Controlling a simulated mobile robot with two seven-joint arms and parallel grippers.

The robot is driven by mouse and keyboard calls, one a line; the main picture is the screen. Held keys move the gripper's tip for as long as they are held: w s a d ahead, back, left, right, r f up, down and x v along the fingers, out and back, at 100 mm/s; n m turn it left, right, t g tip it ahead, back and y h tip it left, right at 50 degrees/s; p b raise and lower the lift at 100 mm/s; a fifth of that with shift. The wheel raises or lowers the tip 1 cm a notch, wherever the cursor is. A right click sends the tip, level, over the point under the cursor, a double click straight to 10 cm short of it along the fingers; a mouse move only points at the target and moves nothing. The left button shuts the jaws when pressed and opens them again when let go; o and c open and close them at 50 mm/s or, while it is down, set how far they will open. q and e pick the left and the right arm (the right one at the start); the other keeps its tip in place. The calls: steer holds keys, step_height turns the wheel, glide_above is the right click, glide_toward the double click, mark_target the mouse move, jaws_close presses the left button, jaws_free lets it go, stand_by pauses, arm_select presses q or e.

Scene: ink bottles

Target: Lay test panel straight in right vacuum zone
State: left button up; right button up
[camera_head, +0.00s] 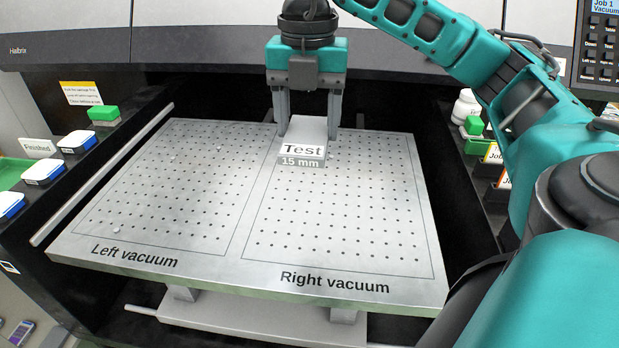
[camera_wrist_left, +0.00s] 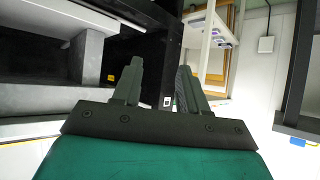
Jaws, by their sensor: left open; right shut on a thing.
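The test panel (camera_head: 305,150), a light block marked "Test" and "15 mm", is in the head view at the back of the right vacuum zone (camera_head: 340,225), near the zone's left line. My right gripper (camera_head: 307,125) is shut on the test panel from behind, with one finger on each side. I cannot tell whether the panel touches the plate. The left vacuum zone (camera_head: 170,190) lies beside it. My left gripper (camera_wrist_left: 160,90) shows only in the left wrist view, open and empty, away from the plate.
The perforated plate (camera_head: 237,262) is otherwise clear apart from small specks on the left zone. A dark machine housing (camera_head: 400,95) stands behind. Blue-and-white pads (camera_head: 78,141) and a green block (camera_head: 103,113) line the left side. Green items and a white bottle (camera_head: 466,105) stand at the right.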

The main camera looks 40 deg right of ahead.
mark_target(308, 130)
step_height(308, 130, down, 4)
steer(key=shift+r+b, duration=0.15)
steer(key=shift+b, duration=0.55)
step_height(308, 130, down, 10)
steer(key=b, duration=0.2)
steer(key=shift+b, duration=0.3)
step_height(308, 130, down, 5)
steer(key=shift+r+b, duration=0.2)
steer(key=shift+b, duration=0.2)
steer(key=shift+f, duration=0.15)
steer(key=o, duration=1)
arm_select(q)
steer(key=w+d+f, duration=0.1)
steer(key=d+h, duration=0.1)
steer(key=shift+w+d+f, duration=0.35)
steer(key=shift+w+f, duration=0.05)
arm_select(e)
steer(key=shift+o, duration=0.2)
